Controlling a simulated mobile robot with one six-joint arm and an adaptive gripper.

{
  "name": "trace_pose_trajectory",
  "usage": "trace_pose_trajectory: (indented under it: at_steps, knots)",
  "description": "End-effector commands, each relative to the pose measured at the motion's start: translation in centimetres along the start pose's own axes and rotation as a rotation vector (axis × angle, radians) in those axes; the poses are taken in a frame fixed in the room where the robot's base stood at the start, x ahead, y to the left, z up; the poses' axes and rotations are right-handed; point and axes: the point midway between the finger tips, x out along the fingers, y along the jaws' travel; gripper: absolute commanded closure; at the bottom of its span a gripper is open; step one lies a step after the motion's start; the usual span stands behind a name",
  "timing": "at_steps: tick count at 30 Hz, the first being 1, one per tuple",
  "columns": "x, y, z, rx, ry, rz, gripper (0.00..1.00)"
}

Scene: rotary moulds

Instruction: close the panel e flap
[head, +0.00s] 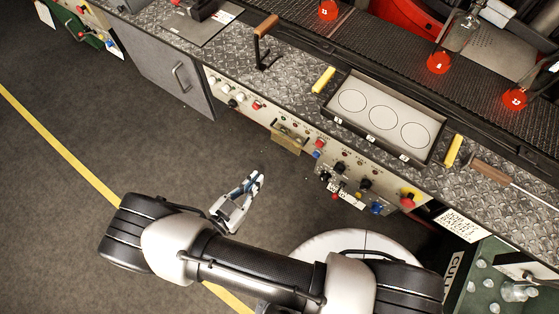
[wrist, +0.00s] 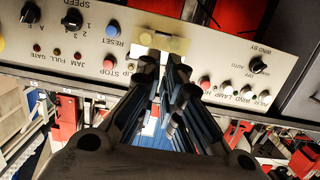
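The control panel (head: 262,112) runs along the front of the metal-topped bench. A small brass-coloured flap (head: 287,139) sticks out from its lower middle and looks open. The flap also shows in the wrist view (wrist: 172,44), beyond my fingertips, where the panel lettering is upside down. My gripper (head: 257,176) is below and left of the flap in the head view, apart from the panel and empty. In the wrist view its fingers (wrist: 163,69) lie close together, with a narrow gap seeming to show between them. Whether they are fully shut is unclear.
Knobs and buttons, including a blue RESET button (wrist: 112,30) and a red STOP button (wrist: 108,64), flank the flap. A grey cabinet door (head: 168,75) is left of the panel. A tray with three circles (head: 330,112) sits on the bench. Floor left is clear.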

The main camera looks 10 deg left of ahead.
Motion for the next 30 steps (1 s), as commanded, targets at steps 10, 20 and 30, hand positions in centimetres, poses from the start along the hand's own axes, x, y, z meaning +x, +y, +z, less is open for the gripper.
trace_pose_trajectory:
  at_steps: [10, 20, 30]
  knots:
    - [7.6, 0.2, 0.2, -0.001, 0.000, 0.006, 1.00]
    - [11.5, 0.1, 0.1, 0.000, -0.001, 0.001, 1.00]
    - [11.8, 0.1, 0.0, 0.000, -0.001, 0.000, 1.00]
